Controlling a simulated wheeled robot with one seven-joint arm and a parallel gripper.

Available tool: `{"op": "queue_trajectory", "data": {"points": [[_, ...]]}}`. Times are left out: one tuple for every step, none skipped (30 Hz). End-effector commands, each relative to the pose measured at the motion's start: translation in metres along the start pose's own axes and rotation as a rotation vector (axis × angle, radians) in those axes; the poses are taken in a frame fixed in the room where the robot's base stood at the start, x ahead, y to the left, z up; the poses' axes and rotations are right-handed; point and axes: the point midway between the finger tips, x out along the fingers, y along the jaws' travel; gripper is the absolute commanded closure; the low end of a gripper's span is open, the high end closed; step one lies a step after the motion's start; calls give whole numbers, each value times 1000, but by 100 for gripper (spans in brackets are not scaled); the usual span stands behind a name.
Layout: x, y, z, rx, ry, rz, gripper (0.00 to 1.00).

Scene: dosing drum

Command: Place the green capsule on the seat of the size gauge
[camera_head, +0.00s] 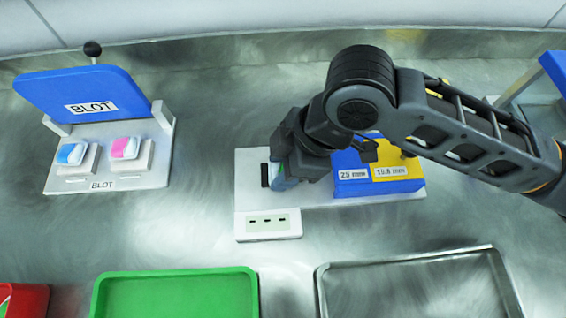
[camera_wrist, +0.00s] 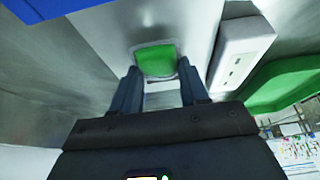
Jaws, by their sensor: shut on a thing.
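The size gauge is a white base plate (camera_head: 330,205) with a blue block (camera_head: 352,187) marked 25 mm and a yellow block (camera_head: 402,184) marked 15.8 mm. A black upright piece (camera_head: 265,175) stands near its left end. My gripper (camera_head: 282,178) is low over the left part of the plate. In the wrist view my gripper (camera_wrist: 158,84) is shut on the green capsule (camera_wrist: 156,60), which sits between the fingertips over the white plate. The gripper mostly hides the capsule and the seat in the head view. I cannot tell whether the capsule touches the seat.
A blotting stand with a raised blue lid (camera_head: 85,95) is at the left, with a blue-white capsule (camera_head: 72,154) and a pink-white capsule (camera_head: 125,148). A green tray (camera_head: 178,275), a metal tray (camera_head: 415,260) and a red bin (camera_head: 40,295) line the front. Bare table separates stand and gauge.

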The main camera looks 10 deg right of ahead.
Motion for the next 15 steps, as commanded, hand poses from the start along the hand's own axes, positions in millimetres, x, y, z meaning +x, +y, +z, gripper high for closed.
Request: {"op": "queue_trajectory", "data": {"points": [[11,-2,7,-1,-23,-10,54],[12,-2,7,-1,-23,-10,51],[12,-2,7,-1,-23,-11,48],[12,-2,7,-1,-24,-11,45],[12,-3,7,-1,-24,-11,42],[12,-3,7,-1,-24,-12,38],[12,-3,7,-1,-25,-12,35],[12,-3,7,-1,-25,-12,32],[13,-3,7,-1,-25,-13,31],[13,-3,7,-1,-25,-13,31],[13,-3,7,-1,-25,-14,31],[13,-3,7,-1,-25,-14,31],[13,-4,7,-1,-24,-14,31],[13,-4,7,-1,-24,-15,31],[13,-4,7,-1,-24,-15,31]]}}
